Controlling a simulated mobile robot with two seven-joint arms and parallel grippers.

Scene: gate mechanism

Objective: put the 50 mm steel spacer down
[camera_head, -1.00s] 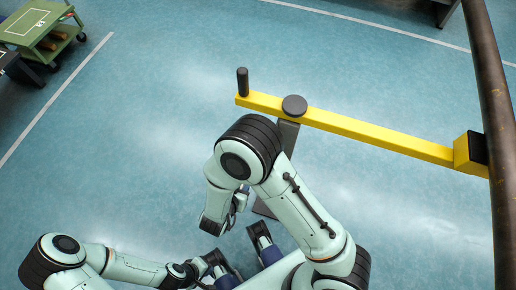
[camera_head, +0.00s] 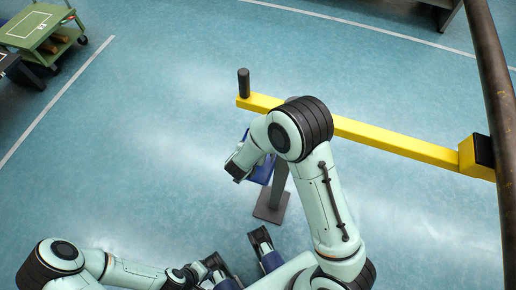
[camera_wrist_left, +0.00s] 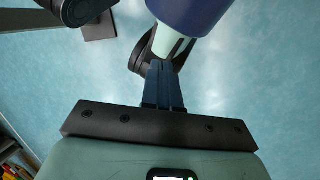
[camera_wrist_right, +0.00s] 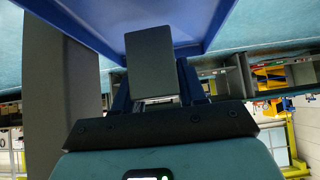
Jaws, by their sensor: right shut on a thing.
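In the right wrist view, a dark grey block (camera_wrist_right: 152,62), which I take for the steel spacer, is between the blue fingers of my right gripper (camera_wrist_right: 154,88), shut on it. A blue tray-like surface (camera_wrist_right: 185,15) with a raised edge lies just beyond the block; I cannot tell whether they touch. In the head view, blue (camera_head: 263,170) shows beside the gate post, while my right arm hides the fingers and block. My left gripper (camera_wrist_left: 164,88) looks shut and empty, low in the head view.
The yellow gate arm (camera_head: 395,142) with its dark upright handle (camera_head: 243,82) crosses behind my right arm. The grey post (camera_head: 278,190) stands on a square foot (camera_head: 271,206). A green cart (camera_head: 38,28) is far left. Open floor (camera_head: 150,130) lies left of the post.

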